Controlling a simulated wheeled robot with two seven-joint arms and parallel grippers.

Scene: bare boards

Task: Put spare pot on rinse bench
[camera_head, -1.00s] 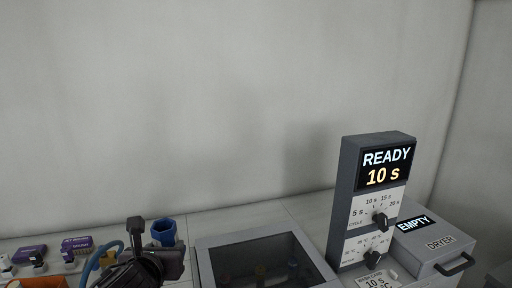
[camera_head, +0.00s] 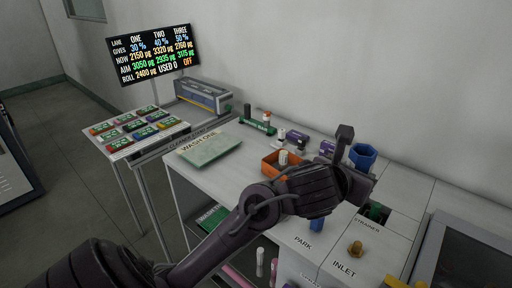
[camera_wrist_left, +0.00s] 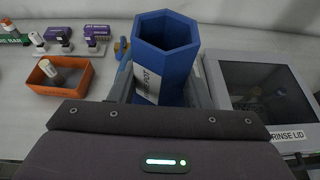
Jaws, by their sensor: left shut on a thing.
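The spare pot is a blue, open-topped hexagonal cup (camera_head: 363,156). In the left wrist view the pot (camera_wrist_left: 166,42) is upright, with a white label on its side ending in "POT". My left gripper (camera_head: 356,176) is shut on it, with a finger on each side in the wrist view. The gripper's body hides the pot's lower part, so I cannot tell if it touches the surface below. The white bench top (camera_head: 240,165) runs beneath; no "rinse bench" label is readable. A box labelled "RINSE LID" (camera_wrist_left: 285,133) stands right of the pot. My right gripper is not in view.
An orange tray (camera_head: 270,168) holding a white cylinder, small stamps and purple boxes stand left of the gripper. A green "WASH ONE" board (camera_head: 210,148) lies farther left. "PARK", "INLET" with a brass knob (camera_head: 355,249) and "STRAINER" are in front. A screen (camera_head: 154,55) stands behind.

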